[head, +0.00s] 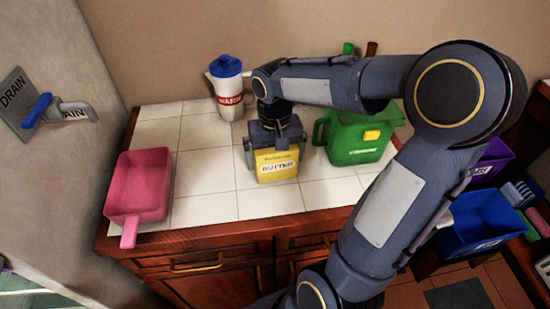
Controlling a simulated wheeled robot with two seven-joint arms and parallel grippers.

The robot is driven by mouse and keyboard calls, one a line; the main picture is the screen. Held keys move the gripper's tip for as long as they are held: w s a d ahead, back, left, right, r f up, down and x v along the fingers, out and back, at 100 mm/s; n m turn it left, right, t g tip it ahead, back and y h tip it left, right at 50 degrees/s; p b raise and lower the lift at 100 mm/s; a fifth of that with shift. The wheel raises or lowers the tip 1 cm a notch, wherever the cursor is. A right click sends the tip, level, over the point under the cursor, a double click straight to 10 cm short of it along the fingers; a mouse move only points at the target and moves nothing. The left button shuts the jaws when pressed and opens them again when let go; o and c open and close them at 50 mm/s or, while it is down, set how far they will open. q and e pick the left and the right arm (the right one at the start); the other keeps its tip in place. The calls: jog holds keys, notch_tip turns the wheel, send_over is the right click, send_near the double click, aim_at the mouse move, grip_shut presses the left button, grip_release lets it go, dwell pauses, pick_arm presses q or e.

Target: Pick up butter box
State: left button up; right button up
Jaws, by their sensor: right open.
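The yellow butter box (277,168) stands on the white tiled counter, near the middle, with its labelled face toward me. My right gripper (274,150) is directly above and at the top of the box, pointing down. Its jaws are open, with fingers showing at the left and right near the box's upper part. I cannot tell whether a finger touches the box. The back of the box is hidden. My left gripper is not in view.
A green container (357,142) stands close to the right of the box. A white jug with a blue lid (228,92) is behind left. A pink pan (139,186) lies at the counter's left. Tiles (205,175) left of the box are clear. Blue (482,222) and purple bins (492,160) are at right.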

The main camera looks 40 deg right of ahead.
jog(key=shift+f, duration=0.3)
jog(key=c, duration=0.9)
jog(key=shift+o, duration=0.2)
jog(key=shift+r, duration=0.1)
